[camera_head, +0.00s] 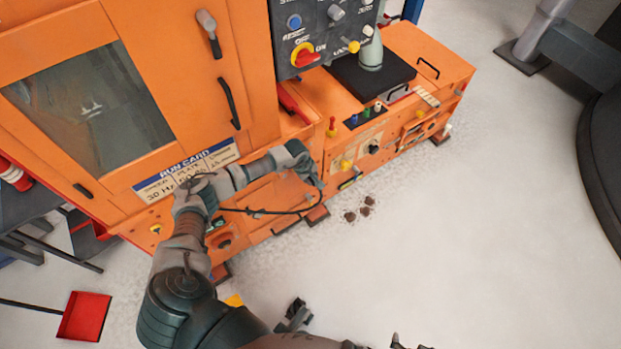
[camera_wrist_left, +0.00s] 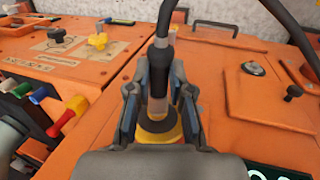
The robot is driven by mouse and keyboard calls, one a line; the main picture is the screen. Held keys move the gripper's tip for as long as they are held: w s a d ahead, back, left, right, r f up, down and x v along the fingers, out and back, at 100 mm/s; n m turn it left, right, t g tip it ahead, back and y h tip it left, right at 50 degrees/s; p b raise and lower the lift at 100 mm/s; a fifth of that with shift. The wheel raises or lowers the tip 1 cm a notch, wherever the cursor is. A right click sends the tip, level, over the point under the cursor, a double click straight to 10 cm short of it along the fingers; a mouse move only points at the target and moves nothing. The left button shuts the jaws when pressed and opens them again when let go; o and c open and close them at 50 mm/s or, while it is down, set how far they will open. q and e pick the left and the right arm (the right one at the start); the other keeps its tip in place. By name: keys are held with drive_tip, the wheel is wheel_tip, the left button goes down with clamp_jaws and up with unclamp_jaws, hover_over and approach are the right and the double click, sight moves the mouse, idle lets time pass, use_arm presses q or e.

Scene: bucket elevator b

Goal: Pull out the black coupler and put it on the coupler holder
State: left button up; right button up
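My left gripper (camera_head: 309,170) reaches the front of the orange machine; it is small in the head view. In the left wrist view, my left gripper (camera_wrist_left: 159,75) has its two fingers close on either side of the black coupler (camera_wrist_left: 158,82) and appears shut on it. The coupler stands upright, with a black cable (camera_wrist_left: 170,18) rising from its top. A dark ring and a yellow ring (camera_wrist_left: 158,137) show at its lower end; whether it is still seated cannot be told. I cannot single out the coupler holder. Dark parts at the head view's bottom edge may be my right gripper.
The orange machine (camera_head: 420,50) has a windowed door, a control panel (camera_head: 325,30) and protruding knobs. Coloured levers (camera_wrist_left: 50,110) and a small black knob (camera_wrist_left: 293,91) flank the gripper in the wrist view. A red dustpan (camera_head: 85,317) lies on the floor. The floor at right is mostly clear.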

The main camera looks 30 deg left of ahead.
use_arm(q)
drive_tip(key=shift+s+a+f, duration=0.1)
drive_tip(key=shift+s+f, duration=0.05)
clamp_jaws()
drive_tip(key=shift+d, duration=0.45)
drive_tip(key=shift+d+r, duration=0.4)
drive_tip(key=shift+d, duration=0.05)
drive_tip(key=shift+s+a+f, duration=0.15)
drive_tip(key=shift+a+f, duration=0.1)
drive_tip(key=shift+a, duration=0.05)
drive_tip(key=shift+s+d+r+p, duration=0.1)
drive_tip(key=shift+d+p, duration=0.1)
drive_tip(key=shift+d, duration=0.25)
drive_tip(key=shift+s+d+r+p, duration=0.1)
drive_tip(key=shift+d+p, duration=0.05)
drive_tip(key=shift+d, duration=0.25)
drive_tip(key=d, duration=0.1)
drive_tip(key=s+d+p, duration=0.1)
drive_tip(key=d, duration=0.1)
drive_tip(key=shift+s, duration=0.15)
use_arm(e)
drive_tip(key=shift+w+d+r, duration=0.1)
drive_tip(key=shift+d+r, duration=0.2)
drive_tip(key=shift+r, duration=0.35)
drive_tip(key=shift+w+d+r, duration=0.1)
drive_tip(key=shift+d+r, duration=0.15)
drive_tip(key=shift+r, duration=0.35)
